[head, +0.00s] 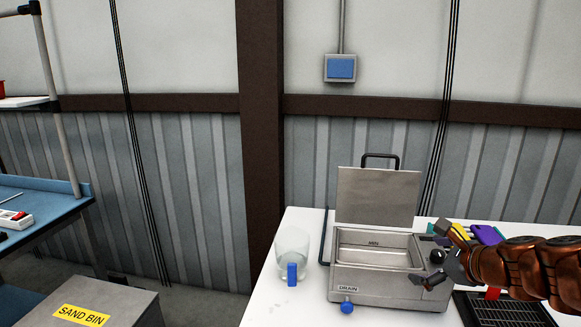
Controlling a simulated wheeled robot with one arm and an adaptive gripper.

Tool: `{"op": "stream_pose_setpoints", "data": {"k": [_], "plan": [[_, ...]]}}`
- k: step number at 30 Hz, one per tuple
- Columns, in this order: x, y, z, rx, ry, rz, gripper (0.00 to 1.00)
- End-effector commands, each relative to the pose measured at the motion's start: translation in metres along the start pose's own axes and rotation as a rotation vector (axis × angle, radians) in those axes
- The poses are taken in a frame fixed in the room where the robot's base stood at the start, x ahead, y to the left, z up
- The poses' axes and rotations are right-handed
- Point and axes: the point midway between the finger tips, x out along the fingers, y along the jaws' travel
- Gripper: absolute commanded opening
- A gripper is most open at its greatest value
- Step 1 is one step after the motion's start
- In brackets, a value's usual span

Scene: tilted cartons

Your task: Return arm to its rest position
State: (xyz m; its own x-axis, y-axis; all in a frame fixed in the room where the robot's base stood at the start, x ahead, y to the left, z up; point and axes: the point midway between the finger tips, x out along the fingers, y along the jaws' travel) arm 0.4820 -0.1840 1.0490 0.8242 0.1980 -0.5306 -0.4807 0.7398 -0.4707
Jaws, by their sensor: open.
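My gripper (434,257) is open at the right of the head view. My copper-coloured arm reaches in from the right edge. The gripper's fingers are beside the right side of a metal bath (385,289), and I see nothing held between them. The bath's lid (376,197) stands raised, with a black handle on top. The basin inside looks empty. My arm and gripper hide part of the table's right side.
A clear beaker (293,247) with a blue part stands left of the bath on the white table (262,308). A blue drain knob (347,307) sticks out in front. Purple and yellow items (485,234) lie behind my arm, a black grate (510,312) below it.

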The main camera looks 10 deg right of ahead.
Motion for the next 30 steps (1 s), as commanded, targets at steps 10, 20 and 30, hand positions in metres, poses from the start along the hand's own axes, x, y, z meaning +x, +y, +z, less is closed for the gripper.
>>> {"op": "stream_pose_setpoints", "data": {"k": [10, 20, 30], "plan": [[0.020, 0.205, 0.031, -0.821, -0.081, 0.524, 1.00], [-0.037, 0.332, -0.027, -1.489, -0.203, 1.011, 1.00], [-0.087, 0.364, -0.080, -1.819, -0.285, 1.321, 1.00]]}}
